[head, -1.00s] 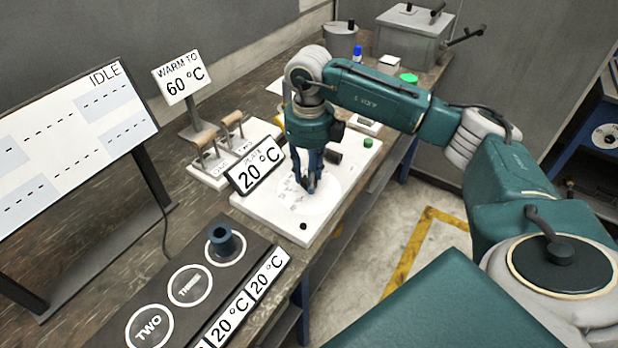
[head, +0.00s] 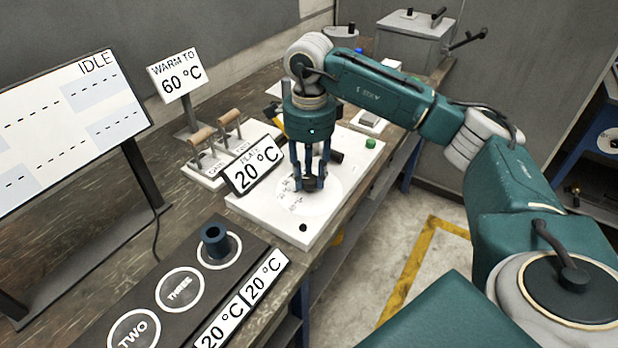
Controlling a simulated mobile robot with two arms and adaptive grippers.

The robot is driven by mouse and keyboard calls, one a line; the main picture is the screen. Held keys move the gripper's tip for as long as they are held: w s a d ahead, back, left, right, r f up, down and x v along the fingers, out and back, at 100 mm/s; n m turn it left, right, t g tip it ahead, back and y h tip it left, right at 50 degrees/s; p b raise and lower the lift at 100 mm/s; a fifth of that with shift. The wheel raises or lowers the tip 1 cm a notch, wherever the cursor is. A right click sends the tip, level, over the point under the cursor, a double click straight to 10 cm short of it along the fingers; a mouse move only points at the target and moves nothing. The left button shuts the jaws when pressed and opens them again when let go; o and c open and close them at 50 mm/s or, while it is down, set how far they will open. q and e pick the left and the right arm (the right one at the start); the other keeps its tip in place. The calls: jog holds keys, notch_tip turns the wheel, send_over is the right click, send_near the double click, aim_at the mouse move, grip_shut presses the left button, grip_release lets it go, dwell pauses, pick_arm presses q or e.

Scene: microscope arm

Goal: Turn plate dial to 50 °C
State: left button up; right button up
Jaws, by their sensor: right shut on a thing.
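The plate is a white slab (head: 268,212) on the bench, with a white scale disc (head: 327,199) printed on its top. A sign (head: 253,166) at its left edge reads "PLATE 20 °C". My right gripper (head: 310,188) points straight down over the disc. It is shut on the dark plate dial (head: 312,183), which shows between the fingers. The fingers and dial cover part of the scale, and its small print is too fine to read. My left gripper is not in view.
A sign (head: 177,75) reads "WARM TO 60 °C". The display (head: 70,120) reads "IDLE". Two wooden-handled levers (head: 215,137) stand behind the plate sign. A dark panel (head: 190,263) with ringed spots holds a blue cup (head: 215,240) at front left. A green button (head: 371,143) is on the slab.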

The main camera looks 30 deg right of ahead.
aim_at(310, 178)
jog(key=shift+d+n+b, duration=0.1)
jog(key=shift+n+b, duration=0.5)
jog(key=shift+n, duration=1.6)
jog(key=o, duration=1.2)
jog(key=shift+c, duration=0.2)
notch_tip(310, 178, up, 12)
jog(key=shift+r, duration=0.1)
